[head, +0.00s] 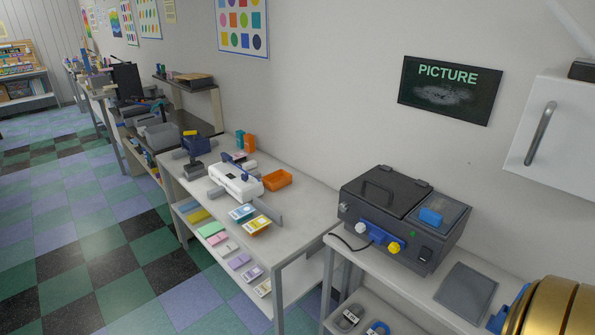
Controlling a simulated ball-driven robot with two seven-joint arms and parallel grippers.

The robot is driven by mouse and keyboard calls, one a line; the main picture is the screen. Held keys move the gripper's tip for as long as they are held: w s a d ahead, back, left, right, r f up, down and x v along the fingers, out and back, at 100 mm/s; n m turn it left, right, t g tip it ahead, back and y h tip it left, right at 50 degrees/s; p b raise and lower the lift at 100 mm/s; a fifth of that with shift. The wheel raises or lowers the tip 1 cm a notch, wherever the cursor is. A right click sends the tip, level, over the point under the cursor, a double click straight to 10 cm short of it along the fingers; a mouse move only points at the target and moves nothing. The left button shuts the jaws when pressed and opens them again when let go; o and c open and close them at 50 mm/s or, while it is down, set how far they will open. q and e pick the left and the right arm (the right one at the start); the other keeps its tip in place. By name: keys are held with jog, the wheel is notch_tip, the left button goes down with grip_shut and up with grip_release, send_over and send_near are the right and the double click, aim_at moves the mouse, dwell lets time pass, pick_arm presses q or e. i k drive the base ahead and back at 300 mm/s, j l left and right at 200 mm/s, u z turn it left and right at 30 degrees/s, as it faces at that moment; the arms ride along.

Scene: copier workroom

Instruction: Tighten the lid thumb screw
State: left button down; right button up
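A dark grey box-shaped machine (350,212) stands on the light table at the right. Its dark lid (396,189) with a raised handle looks shut. Small knobs sit along its front side: a pale one (343,207) at the left corner, another pale one (361,228) beside a blue part (378,235), and a yellow one (394,247) at the right of it. I cannot tell which is the lid thumb screw, or whether any is loose. Neither gripper shows.
A flat grey pad (465,290) lies right of the machine. A white wall cabinet (560,135) hangs above right. A golden rounded shape fills the lower right corner. Checkered floor at left is clear.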

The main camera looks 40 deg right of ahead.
aim_at(344, 207)
jog(key=z, duration=1.55)
